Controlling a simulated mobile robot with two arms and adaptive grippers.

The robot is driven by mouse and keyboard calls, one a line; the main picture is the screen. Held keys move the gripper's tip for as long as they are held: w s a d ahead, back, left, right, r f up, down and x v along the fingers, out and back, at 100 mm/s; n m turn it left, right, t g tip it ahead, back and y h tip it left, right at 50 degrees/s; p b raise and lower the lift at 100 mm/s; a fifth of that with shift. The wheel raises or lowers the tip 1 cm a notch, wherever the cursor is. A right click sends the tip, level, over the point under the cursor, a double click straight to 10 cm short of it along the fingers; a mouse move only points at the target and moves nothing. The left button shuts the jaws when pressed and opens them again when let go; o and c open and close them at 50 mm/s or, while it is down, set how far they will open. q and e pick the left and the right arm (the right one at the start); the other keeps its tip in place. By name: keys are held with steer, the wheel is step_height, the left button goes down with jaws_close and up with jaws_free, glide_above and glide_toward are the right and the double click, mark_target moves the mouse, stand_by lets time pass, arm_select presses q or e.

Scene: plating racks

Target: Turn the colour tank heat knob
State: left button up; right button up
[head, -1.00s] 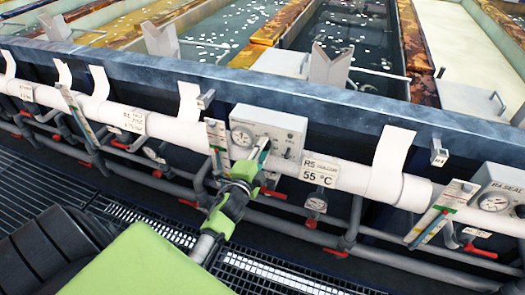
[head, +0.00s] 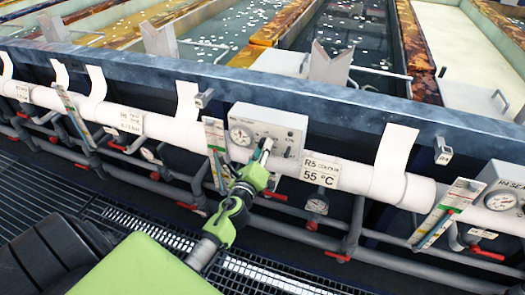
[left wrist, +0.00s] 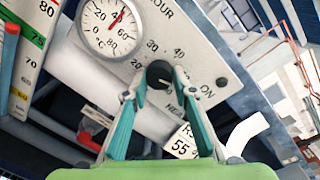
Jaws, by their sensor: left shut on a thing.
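The grey control box (head: 288,122) of the R5 colour tank sits on the white pipe below the tank rim. In the left wrist view, its dark round heat knob (left wrist: 159,72) stands on the panel (left wrist: 185,30) among printed numbers, 20, 30 and 40 among them. My left gripper (head: 265,148) reaches up to the box front. In the left wrist view, the teal fingers of this gripper (left wrist: 160,84) are shut on the knob, one on each side. In the head view the fingers hide the knob. My right gripper is not in view.
A round dial gauge (left wrist: 108,24) is beside the knob. The R5 label (head: 321,173) reading 55 °C hangs on the pipe to the right. Grey pipes with red valve handles (head: 338,257) run below. Another box (head: 502,192) stands at the right edge.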

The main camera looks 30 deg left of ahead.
arm_select(q)
steer(key=shift+f+m, duration=0.1)
steer(key=shift+m, duration=1.8)
steer(key=o, duration=0.8)
steer(key=v, duration=1.2)
steer(key=shift+w+d+f, duration=0.1)
